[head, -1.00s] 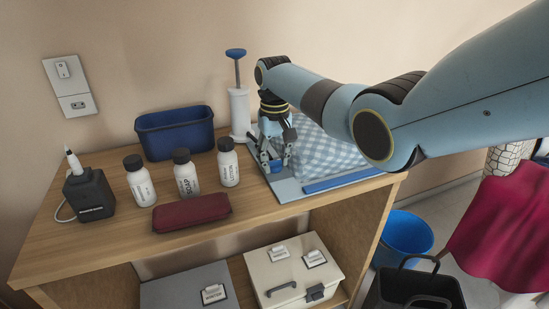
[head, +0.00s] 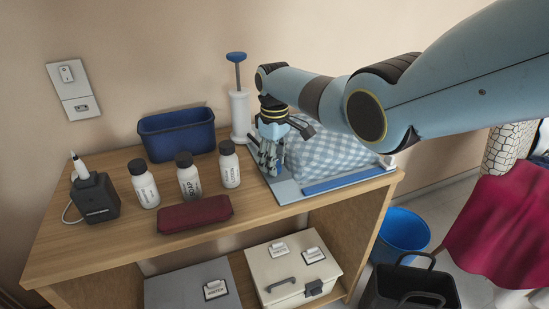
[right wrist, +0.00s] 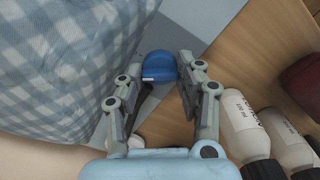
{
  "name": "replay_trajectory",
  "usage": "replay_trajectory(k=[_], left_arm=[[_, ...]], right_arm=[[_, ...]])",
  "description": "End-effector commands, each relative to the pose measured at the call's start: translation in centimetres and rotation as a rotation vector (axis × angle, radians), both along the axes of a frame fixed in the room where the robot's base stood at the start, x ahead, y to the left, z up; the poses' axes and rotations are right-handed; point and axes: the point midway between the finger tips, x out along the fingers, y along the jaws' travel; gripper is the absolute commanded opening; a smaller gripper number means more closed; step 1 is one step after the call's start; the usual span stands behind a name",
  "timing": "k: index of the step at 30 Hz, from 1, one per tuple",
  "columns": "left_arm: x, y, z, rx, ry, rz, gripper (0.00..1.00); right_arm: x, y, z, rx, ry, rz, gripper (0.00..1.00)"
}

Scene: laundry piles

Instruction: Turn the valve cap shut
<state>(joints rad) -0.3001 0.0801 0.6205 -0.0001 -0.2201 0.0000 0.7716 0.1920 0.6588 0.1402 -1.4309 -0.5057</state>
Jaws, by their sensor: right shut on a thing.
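The blue valve cap (right wrist: 158,66) shows between the fingertips of my right gripper in the right wrist view, with a pale mark on its near edge. My right gripper (head: 268,162) is shut on it, pointing down at the left end of the checked blue-and-white bundle (head: 325,150). The wrist view also shows the right gripper (right wrist: 160,72) with a finger on either side of the cap, and the checked cloth (right wrist: 60,60) beside it. In the head view the fingers hide the cap. My left gripper is not in view.
A white pump with a blue handle (head: 236,57) stands behind the gripper. White bottles (head: 188,178), a dark red pouch (head: 195,213) and a blue bin (head: 177,136) are to the left. A blue bar (head: 347,179) lies along the pale board's front.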

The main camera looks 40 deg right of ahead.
Motion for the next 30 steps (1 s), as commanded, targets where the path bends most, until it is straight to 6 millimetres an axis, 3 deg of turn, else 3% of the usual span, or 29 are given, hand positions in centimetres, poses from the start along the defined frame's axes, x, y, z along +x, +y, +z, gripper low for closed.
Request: replay_trajectory(k=[20,21,26,30], left_arm=[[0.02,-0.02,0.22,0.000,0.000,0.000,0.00],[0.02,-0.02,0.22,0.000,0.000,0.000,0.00],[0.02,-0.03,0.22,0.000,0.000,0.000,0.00],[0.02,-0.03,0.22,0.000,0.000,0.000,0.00]], right_arm=[[0.12,-0.01,0.09,-0.001,-0.004,0.073,0.04],[0.12,-0.01,0.10,-0.001,-0.004,0.073,0.40],[0.09,-0.01,0.07,0.000,-0.002,0.073,0.60],[0.06,-0.01,0.04,-0.001,-0.001,0.072,0.60]])
